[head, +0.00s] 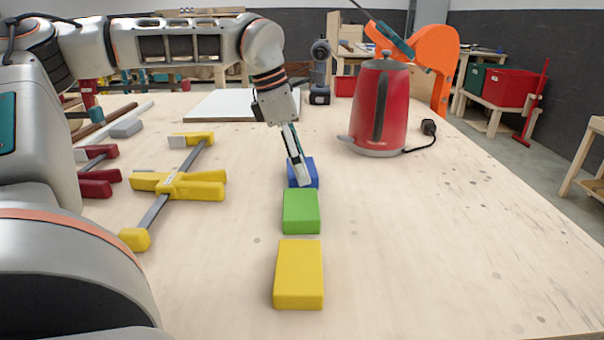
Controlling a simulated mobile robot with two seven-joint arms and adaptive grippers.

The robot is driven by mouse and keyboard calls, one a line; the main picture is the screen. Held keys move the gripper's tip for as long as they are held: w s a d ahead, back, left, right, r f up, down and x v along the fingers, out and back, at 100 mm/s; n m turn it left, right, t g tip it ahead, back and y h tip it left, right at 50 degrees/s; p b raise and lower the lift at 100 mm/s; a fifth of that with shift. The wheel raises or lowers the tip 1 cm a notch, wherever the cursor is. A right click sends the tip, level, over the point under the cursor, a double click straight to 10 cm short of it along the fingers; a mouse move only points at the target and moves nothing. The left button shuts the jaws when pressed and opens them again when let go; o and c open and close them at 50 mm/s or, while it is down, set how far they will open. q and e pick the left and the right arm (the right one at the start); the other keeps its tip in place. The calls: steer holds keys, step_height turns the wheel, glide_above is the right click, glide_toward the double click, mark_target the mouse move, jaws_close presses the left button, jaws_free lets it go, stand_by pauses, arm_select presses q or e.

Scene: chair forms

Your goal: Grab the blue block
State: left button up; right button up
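A blue block (311,173) lies on the wooden table, the farthest of three blocks in a row. My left gripper (301,178) points down at it, with its fingers in front of and over the block's near left part. Whether the fingers touch or grip the block cannot be told from this angle. The block appears to rest on the table. My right gripper is not in view; a teal and dark piece shows behind the kettle, but I cannot tell what it is.
A green block (301,211) and a yellow block (299,274) lie nearer. A red kettle (379,108) stands to the right with its cord. Yellow clamps (190,186) and red clamps (96,183) lie left. A white board (222,104) lies behind. The right front table is clear.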

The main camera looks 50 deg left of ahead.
arm_select(q)
steer(key=c, duration=0.3)
